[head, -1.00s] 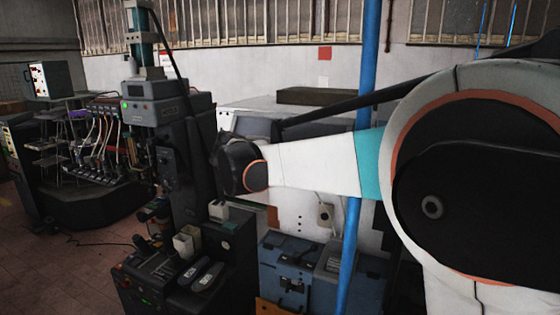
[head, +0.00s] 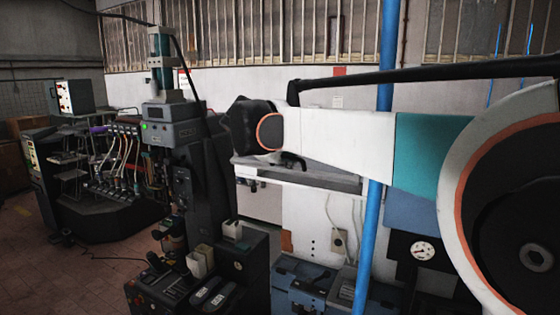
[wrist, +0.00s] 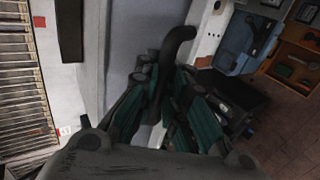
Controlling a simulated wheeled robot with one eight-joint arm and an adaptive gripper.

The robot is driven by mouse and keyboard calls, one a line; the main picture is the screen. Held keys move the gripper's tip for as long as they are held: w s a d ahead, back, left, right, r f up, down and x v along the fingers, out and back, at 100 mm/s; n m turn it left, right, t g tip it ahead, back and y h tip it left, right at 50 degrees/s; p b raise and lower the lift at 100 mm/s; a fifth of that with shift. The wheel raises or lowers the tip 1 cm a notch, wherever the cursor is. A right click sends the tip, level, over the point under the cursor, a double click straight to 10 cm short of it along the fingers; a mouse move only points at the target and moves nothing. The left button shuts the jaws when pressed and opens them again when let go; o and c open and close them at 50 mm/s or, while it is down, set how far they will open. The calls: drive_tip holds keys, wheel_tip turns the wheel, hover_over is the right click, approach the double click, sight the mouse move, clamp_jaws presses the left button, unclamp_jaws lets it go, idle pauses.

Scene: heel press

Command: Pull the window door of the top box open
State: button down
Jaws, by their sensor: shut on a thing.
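In the wrist view my gripper (wrist: 168,88) has its teal-sided fingers together around a dark curved handle (wrist: 179,40). The handle stands against a smooth grey panel (wrist: 128,35), which looks like the window door of the top box. In the head view my arm hides much of the box. A pale grey panel (head: 315,178) with a light front edge shows under my forearm, sticking out over the white front below. A small dark piece shows just above it; I cannot tell whether it is handle or finger. How far the door stands open is unclear.
A blue pole (head: 387,60) rises close beside my arm. A dark press column (head: 190,150) stands left of the box. Blue machines (head: 300,285) sit low in front, with a dial gauge (head: 422,251) at the right. Floor is free at the left.

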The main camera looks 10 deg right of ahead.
drive_tip(key=shift+r, duration=0.1)
idle(0.3)
drive_tip(key=c, duration=1.8)
unclamp_jaws()
drive_tip(key=shift+c, duration=0.2)
drive_tip(key=shift+o, duration=0.9)
drive_tip(key=shift+s+a, duration=0.15)
